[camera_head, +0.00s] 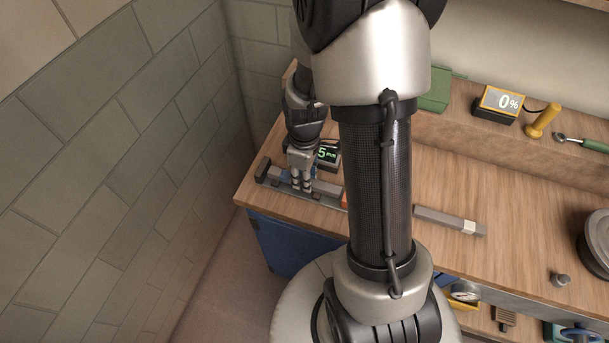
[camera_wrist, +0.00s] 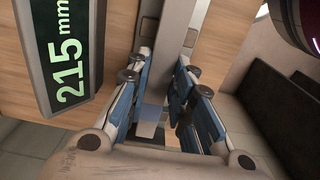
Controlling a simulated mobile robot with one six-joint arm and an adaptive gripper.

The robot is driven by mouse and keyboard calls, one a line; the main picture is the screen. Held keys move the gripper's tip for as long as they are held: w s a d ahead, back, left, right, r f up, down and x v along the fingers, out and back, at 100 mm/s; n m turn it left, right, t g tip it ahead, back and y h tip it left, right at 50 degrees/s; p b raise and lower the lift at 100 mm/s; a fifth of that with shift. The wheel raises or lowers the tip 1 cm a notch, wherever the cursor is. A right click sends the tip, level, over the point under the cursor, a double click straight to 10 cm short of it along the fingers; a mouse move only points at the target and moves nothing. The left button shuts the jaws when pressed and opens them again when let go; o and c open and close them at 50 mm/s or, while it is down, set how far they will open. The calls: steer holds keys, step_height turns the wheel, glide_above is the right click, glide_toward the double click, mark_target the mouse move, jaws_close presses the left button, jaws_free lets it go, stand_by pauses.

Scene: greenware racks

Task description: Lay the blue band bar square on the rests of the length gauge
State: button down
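The length gauge (camera_head: 325,199) is a long dark rail at the left end of the wooden bench. Its display (camera_head: 327,153) stands behind it and reads 215 mm in the wrist view (camera_wrist: 68,55). My gripper (camera_head: 301,187) points down over the gauge, its fingers astride the rail line. In the wrist view the blue-padded fingers (camera_wrist: 165,68) stand apart. Between them is a grey piece with a bluish patch (camera_wrist: 147,130), apparently the blue band bar. A gap shows on its right side. Blue also shows beside the fingers in the head view. My fingers hide much of the bar and its rests.
A grey bar with a white band (camera_head: 450,220) lies on the bench to the right. An orange piece (camera_head: 345,200) is partly hidden behind my arm. A 0% display (camera_head: 503,101) and a yellow-handled tool (camera_head: 542,121) stand on the back ledge. A tiled wall is close at left.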

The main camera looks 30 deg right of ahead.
steer(key=c, duration=1.3)
jaws_free()
steer(key=o, duration=0.5)
steer(key=shift+c, duration=0.2)
steer(key=shift+r+p, duration=1.05)
steer(key=shift+r, duration=1.95)
steer(key=shift+r, duration=0.1)
